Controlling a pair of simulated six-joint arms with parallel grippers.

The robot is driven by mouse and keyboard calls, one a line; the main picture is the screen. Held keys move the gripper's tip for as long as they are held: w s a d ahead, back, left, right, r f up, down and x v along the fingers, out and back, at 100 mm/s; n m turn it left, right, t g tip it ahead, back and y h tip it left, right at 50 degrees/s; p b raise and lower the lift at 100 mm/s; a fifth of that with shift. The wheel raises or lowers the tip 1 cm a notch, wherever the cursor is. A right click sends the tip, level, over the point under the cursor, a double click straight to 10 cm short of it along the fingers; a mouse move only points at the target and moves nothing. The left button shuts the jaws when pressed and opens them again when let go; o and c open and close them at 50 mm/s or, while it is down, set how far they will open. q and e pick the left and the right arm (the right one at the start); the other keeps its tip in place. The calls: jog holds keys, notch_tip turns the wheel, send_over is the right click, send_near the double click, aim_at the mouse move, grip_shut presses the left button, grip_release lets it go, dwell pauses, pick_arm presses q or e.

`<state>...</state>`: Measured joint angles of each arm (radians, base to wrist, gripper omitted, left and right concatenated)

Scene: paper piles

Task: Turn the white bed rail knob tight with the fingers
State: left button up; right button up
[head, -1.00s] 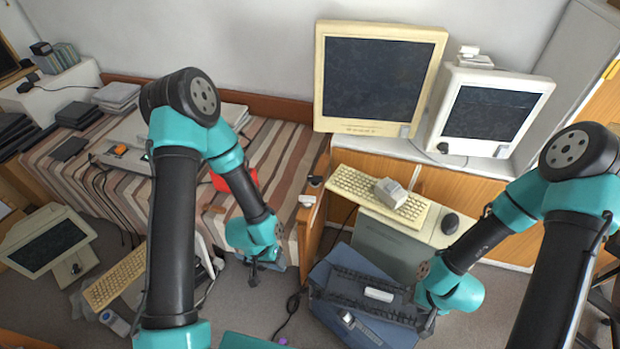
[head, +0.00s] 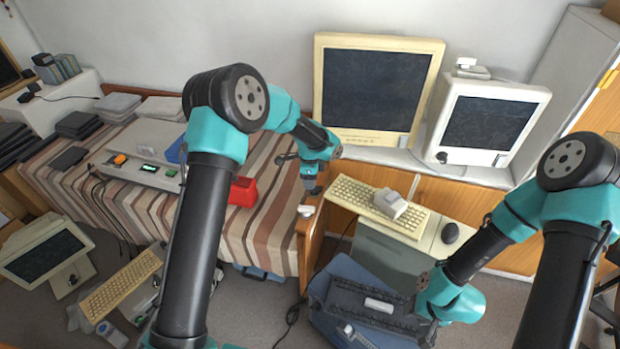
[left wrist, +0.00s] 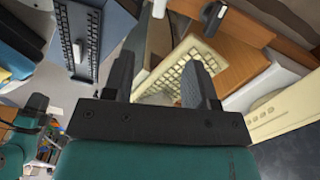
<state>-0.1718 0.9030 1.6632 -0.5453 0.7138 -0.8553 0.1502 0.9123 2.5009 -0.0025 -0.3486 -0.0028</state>
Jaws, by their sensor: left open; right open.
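The white bed rail knob (head: 306,210) sits at the near end of the wooden bed rail (head: 311,240). A white piece that looks like this knob (left wrist: 159,9) shows at the top edge of the left wrist view. My left gripper (head: 310,187) is just above and behind the knob in the head view, apart from it as far as I can tell. In the left wrist view its two fingers (left wrist: 158,77) are spread with nothing between them. My right gripper (head: 431,328) is low at the right, open, beside the blue case, its fingers partly hidden.
A black knob (left wrist: 214,14) is on the rail near the white one. A cream keyboard (head: 365,200) with a grey box on it lies right of the rail. A blue case (head: 330,290) stands on the floor below. The striped bed (head: 262,225) is left.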

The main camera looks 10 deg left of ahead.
aim_at(310, 208)
pick_arm(q)
jog(key=shift+f, duration=0.15)
notch_tip(310, 208, down, 17)
jog(key=shift+f, duration=0.15)
dwell(0.6)
grip_shut()
dwell(0.6)
